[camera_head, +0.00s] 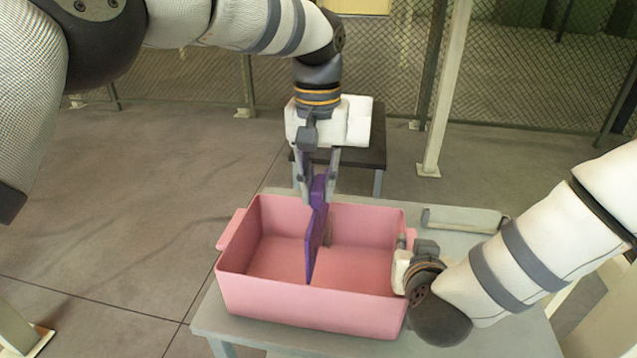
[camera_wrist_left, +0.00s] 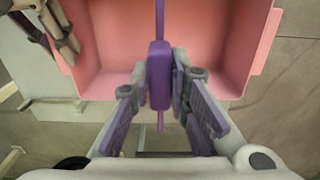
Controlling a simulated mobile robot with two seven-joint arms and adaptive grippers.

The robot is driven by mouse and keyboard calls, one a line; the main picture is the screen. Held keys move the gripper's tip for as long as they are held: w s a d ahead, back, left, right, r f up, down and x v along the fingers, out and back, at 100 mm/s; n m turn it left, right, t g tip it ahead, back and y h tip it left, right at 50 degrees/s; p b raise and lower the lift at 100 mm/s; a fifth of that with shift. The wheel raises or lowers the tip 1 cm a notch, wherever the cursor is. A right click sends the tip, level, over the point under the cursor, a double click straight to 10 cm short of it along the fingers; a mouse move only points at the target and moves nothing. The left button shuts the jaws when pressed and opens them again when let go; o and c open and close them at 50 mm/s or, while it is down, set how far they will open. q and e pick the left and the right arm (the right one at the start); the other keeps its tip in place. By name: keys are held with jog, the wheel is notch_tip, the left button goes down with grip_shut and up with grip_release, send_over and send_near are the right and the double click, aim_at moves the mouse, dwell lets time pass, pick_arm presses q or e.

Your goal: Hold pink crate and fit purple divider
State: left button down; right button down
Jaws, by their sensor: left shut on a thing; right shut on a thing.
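The pink crate (camera_head: 312,308) stands on a grey table, open at the top. The purple divider (camera_head: 317,240) is upright inside it, near the middle of its length, with its top tab above the rim. My left gripper (camera_head: 318,190) is shut on that tab from above; the left wrist view shows the tab (camera_wrist_left: 160,75) between its fingers. My right gripper (camera_head: 402,255) is at the crate's right end, shut on the crate's wall or handle there; its fingertips are partly hidden. I cannot tell whether the divider's lower edge touches the crate floor.
The grey table (camera_head: 260,342) has bare room in front of the crate. A grey flat-topped object (camera_head: 462,219) lies at the table's back right. A dark stand (camera_head: 365,150) is behind the table. A wire fence (camera_head: 510,85) and posts are further back.

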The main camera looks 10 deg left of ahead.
aim_at(318, 235)
pick_arm(q)
jog(key=shift+f, duration=5.55)
jog(key=c, duration=1.4)
grip_release()
jog(key=shift+c, duration=0.2)
notch_tip(318, 235, up, 12)
jog(key=shift+r, duration=0.1)
pick_arm(e)
jog(key=c, duration=1.4)
grip_release()
jog(key=shift+o, duration=0.2)
jog(key=shift+s, duration=0.1)
